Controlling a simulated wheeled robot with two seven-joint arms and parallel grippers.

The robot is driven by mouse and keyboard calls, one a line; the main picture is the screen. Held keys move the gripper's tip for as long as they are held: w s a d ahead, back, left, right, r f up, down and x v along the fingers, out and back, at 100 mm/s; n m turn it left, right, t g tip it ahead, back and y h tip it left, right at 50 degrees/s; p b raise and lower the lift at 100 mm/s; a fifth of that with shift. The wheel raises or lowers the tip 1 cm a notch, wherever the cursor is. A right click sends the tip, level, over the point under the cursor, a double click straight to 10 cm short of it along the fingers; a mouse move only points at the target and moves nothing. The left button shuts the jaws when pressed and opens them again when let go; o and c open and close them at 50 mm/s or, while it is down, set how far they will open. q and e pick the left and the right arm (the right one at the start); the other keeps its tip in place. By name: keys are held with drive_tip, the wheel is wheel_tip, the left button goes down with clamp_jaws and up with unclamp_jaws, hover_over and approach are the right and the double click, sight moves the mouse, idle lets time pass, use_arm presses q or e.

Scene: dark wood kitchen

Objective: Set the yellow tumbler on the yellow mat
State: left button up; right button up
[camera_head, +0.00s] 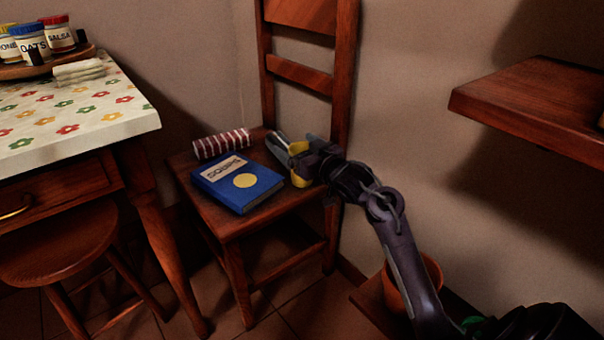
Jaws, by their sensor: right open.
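A yellow object that looks like the yellow tumbler (299,148) is on the wooden chair's seat, at its right back part. My right gripper (290,139) reaches in from the right at seat height, and its open fingers are on either side of the tumbler. The gripper hides much of the tumbler, so I cannot tell whether the fingers touch it. No yellow mat shows in this view. My left gripper is not in view.
The chair (233,222) also bears a blue book (215,183) and a red-and-white striped item (221,143). A table with a flowered cloth (100,120) and a stool (60,245) stand left. A wooden shelf (530,100) juts out right, above an orange pot (431,270).

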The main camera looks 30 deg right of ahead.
drive_tip(key=shift+r, duration=0.1)
drive_tip(key=c, duration=1.4)
